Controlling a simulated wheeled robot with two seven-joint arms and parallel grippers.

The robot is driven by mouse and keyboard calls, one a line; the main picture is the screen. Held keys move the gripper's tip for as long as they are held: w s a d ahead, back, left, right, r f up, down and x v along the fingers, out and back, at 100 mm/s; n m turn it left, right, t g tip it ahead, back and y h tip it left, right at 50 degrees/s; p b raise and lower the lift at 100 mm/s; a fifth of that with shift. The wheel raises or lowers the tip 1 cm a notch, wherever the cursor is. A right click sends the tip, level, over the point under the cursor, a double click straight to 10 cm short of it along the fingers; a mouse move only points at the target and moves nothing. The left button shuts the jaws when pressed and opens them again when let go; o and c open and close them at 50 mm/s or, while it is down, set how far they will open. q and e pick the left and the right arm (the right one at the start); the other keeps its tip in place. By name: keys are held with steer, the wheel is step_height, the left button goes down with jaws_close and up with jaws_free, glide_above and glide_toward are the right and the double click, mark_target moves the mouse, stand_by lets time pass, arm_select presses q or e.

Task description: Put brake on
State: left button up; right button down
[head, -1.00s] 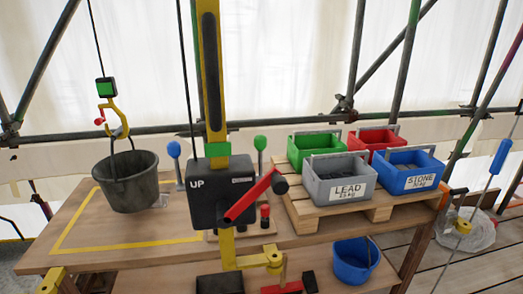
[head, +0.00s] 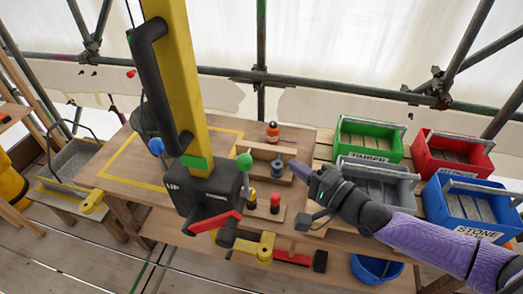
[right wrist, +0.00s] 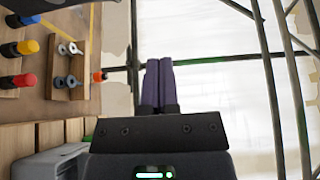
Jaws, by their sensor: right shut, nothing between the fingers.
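The winch is a black box (head: 207,190) marked UP, on a yellow mast (head: 182,75). It has a blue-knobbed lever (head: 156,146) on its left, a green-knobbed lever (head: 245,161) on its right, and a red crank arm (head: 214,222) in front. Which part is the brake I cannot tell. My right gripper (head: 298,170) comes in from the right, above the bench near a small wooden rack, apart from the winch and its levers. In the right wrist view its purple fingers (right wrist: 158,84) are together, with nothing between them. My left gripper is not in view.
Green (head: 368,138), red (head: 450,153), grey (head: 376,184) and blue (head: 465,210) bins stand at the right, partly behind my right arm. A wooden rack (head: 264,205) with red and yellow tools stands right of the winch. A dark bucket (head: 143,118) is partly hidden behind the mast.

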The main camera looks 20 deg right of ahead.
mark_target(246, 177)
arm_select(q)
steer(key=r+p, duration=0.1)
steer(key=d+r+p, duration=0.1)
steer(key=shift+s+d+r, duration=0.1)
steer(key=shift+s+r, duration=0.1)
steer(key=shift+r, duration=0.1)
arm_select(e)
steer(key=w+a, duration=0.6)
steer(key=shift+a, duration=0.35)
steer(key=shift+s, duration=0.15)
